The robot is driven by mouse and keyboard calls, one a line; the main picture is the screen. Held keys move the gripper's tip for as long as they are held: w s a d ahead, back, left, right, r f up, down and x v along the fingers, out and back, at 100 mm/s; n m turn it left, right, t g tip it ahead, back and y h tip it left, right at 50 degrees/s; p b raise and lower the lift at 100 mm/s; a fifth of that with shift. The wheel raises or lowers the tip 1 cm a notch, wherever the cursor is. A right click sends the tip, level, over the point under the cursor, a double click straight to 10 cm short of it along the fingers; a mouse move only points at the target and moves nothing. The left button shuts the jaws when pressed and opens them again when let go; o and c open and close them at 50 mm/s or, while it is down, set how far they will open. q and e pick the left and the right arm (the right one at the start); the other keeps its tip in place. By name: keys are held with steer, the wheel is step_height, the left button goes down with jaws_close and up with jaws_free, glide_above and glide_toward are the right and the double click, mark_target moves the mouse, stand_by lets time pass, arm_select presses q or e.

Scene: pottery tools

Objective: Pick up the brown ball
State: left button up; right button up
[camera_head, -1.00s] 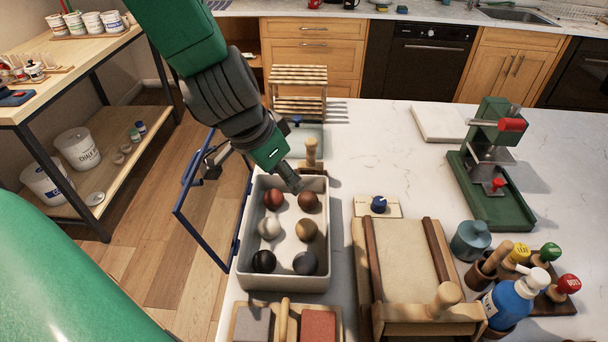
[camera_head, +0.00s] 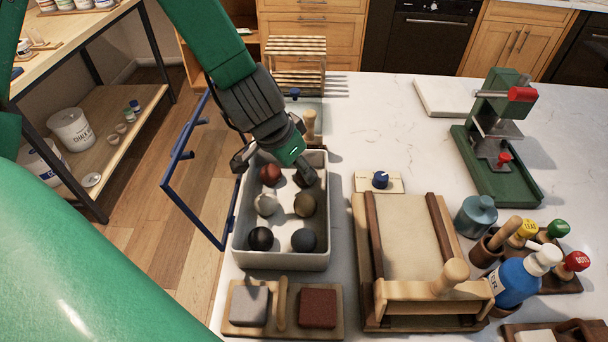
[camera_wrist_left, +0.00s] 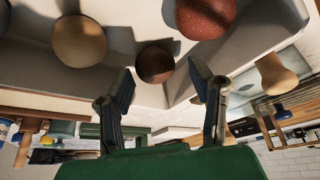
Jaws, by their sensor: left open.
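The brown ball (camera_head: 303,179) lies at the back right of a pale rectangular tray (camera_head: 240,245), partly hidden by my gripper in the head view. In the left wrist view the brown ball (camera_wrist_left: 155,64) shows just beyond and between the fingertips. My left gripper (camera_head: 276,167) is open and empty, spread over the back end of the tray; its two fingers also show in the left wrist view (camera_wrist_left: 160,84). A reddish speckled ball (camera_head: 270,174) lies left of the brown one, and a tan ball (camera_head: 305,204) lies in front of it. My right gripper is out of view.
The tray also holds a white ball (camera_head: 265,204), a black ball (camera_head: 260,238) and a dark grey ball (camera_head: 304,239). A blue frame (camera_head: 176,190) stands along its left side. A wooden knob tool (camera_head: 310,122) stands behind it. A wooden slab frame (camera_head: 405,260) stands to the right.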

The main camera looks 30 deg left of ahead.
arm_select(q)
steer(key=x, duration=0.2)
steer(key=shift+w+d+f, duration=0.15)
steer(key=shift+d+f, duration=0.05)
steer(key=shift+f, duration=0.15)
steer(key=shift+w+d+f, duration=0.2)
steer(key=shift+d, duration=0.1)
steer(key=shift+s+r, duration=0.1)
steer(key=shift+c, duration=1.1)
steer(key=c, duration=0.6)
steer(key=shift+a, duration=0.2)
steer(key=shift+c, duration=0.9)
